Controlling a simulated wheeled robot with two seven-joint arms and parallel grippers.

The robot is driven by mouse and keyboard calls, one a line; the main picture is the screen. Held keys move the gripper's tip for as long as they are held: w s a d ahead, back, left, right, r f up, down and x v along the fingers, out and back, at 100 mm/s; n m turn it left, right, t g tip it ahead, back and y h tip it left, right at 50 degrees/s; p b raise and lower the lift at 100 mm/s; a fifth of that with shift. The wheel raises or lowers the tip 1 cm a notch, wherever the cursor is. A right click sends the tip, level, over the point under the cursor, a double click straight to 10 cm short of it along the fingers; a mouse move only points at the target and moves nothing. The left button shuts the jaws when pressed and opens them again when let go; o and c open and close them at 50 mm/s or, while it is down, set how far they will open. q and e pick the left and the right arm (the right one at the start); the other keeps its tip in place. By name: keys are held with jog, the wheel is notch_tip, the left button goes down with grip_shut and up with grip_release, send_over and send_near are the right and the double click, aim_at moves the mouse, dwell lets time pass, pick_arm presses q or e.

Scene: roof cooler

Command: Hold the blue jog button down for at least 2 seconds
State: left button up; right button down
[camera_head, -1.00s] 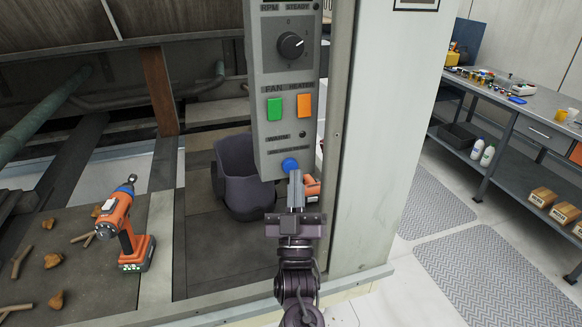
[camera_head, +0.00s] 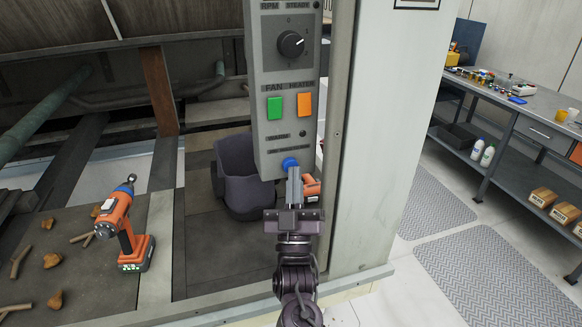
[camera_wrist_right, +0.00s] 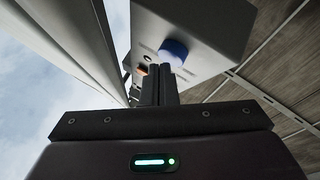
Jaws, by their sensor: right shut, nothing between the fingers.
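The blue jog button (camera_head: 290,163) is a round knob low on the grey control panel (camera_head: 262,150). It also shows in the right wrist view (camera_wrist_right: 173,52), just past my fingertips. My right gripper (camera_head: 294,172) is shut and empty, with its tips right at the lower edge of the button. In the right wrist view the closed fingers (camera_wrist_right: 159,72) partly overlap the button. I cannot tell whether they touch it or how far it is pressed. My left gripper is not in view.
Above the button are a green switch (camera_head: 274,108), an orange switch (camera_head: 304,104) and a black dial (camera_head: 291,44). A pale post (camera_head: 385,130) stands close at the right. A dark bin (camera_head: 243,178) is behind the panel. An orange drill (camera_head: 124,232) stands at the left.

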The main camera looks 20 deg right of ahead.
jog(key=shift+w, duration=0.45)
dwell(0.6)
jog(key=shift+s, duration=0.1)
dwell(3.3)
jog(key=shift+s, duration=0.8)
jog(key=s+p, duration=0.2)
jog(key=s, duration=0.3)
jog(key=shift+d, duration=0.15)
jog(key=shift+w, duration=0.1)
